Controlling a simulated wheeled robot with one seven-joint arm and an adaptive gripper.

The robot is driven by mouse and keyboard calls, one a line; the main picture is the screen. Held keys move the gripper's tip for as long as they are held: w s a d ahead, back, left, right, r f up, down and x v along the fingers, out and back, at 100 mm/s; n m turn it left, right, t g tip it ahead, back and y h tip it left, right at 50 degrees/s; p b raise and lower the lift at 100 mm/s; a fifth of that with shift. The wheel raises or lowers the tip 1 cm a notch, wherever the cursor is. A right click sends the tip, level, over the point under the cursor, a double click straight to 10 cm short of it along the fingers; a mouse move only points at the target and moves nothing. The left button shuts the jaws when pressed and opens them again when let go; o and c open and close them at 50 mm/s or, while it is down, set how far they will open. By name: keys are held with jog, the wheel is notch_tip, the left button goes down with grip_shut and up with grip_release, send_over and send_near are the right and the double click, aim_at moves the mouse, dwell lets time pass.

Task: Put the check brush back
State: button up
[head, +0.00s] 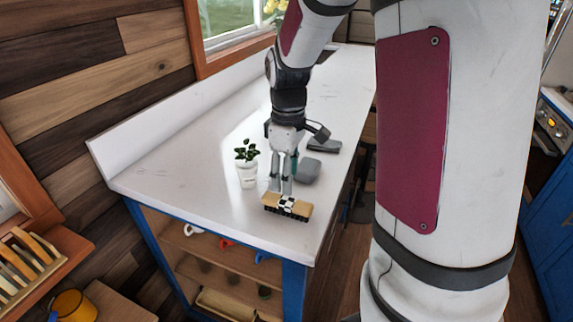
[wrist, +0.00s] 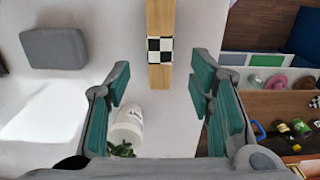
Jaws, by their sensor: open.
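The check brush (head: 287,206) has a light wooden block with a black-and-white checked band in its middle and dark bristles below. It lies on the white counter (head: 200,203) near its front end. My gripper (head: 281,190) is open and empty, just behind and above the brush in the head view. In the wrist view the brush (wrist: 160,48) stands upright in the picture, ahead of the space between my open fingers (wrist: 160,85). I cannot tell the exact height of the fingertips above it.
A potted plant (head: 247,172) stands close left of my gripper. A grey block (head: 308,171) and a dark flat object (head: 324,146) lie behind it to the right. Open shelves (head: 215,265) under the counter hold mugs and jars. A wooden rack (head: 28,262) is at left.

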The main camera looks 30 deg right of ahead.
jog(key=s+a+r+m+t, duration=0.5)
jog(key=s+a+r, duration=0.6)
jog(key=s+r, duration=0.3)
jog(key=shift+s+a+m+t, duration=0.3)
jog(key=shift+s+m, duration=0.45)
jog(key=shift+m, duration=0.15)
jog(key=shift+r, duration=0.1)
